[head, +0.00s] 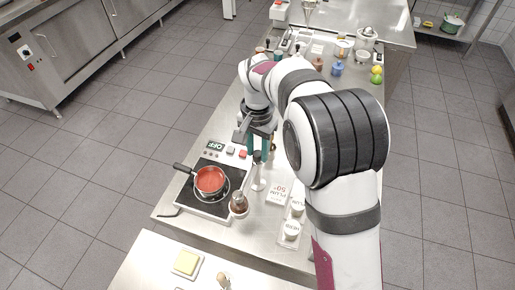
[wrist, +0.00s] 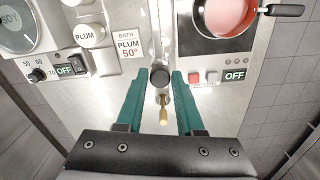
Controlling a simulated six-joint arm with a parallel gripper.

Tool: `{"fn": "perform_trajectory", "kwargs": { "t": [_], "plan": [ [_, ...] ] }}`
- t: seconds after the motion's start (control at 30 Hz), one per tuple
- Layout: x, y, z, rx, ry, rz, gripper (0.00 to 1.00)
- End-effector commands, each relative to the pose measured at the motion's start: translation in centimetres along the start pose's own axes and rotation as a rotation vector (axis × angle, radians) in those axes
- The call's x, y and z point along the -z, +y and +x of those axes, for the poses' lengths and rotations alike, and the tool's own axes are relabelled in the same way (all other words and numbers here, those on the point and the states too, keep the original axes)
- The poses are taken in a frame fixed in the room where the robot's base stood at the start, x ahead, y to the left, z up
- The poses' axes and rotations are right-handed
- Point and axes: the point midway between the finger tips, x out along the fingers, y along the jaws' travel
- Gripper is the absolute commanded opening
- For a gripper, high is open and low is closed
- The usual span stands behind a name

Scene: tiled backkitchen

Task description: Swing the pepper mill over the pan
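The pan (head: 210,179) holds red contents and stands on the hob; it also shows in the wrist view (wrist: 218,14). A brown object with a grey top (head: 239,205), which looks like the pepper mill, is just right of and nearer than the pan. A steel post with a black top (head: 258,168) stands between it and my gripper (head: 262,146). In the wrist view the black top (wrist: 160,77) lies between my teal fingertips (wrist: 158,76). A small wooden handle (wrist: 163,112) points back between the fingers, clear of both. My gripper is open. Whether the post carries the mill is unclear.
The hob (head: 205,205) has a panel reading OFF. A butter dish (head: 186,263) is on the nearer counter.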

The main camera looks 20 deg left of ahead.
Motion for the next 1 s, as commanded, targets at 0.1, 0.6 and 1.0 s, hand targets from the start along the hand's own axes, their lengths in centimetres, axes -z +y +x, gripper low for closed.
{"fn": "perform_trajectory", "kwargs": {
  "t": [0.1,0.6,1.0],
  "plan": [
    [0.01,0.0,-0.02,0.0,0.0,0.0,0.13],
    [0.02,0.01,-0.06,0.0,0.0,0.0,0.0],
    [0.02,0.02,-0.08,0.0,0.001,0.0,0.0]
  ]
}}
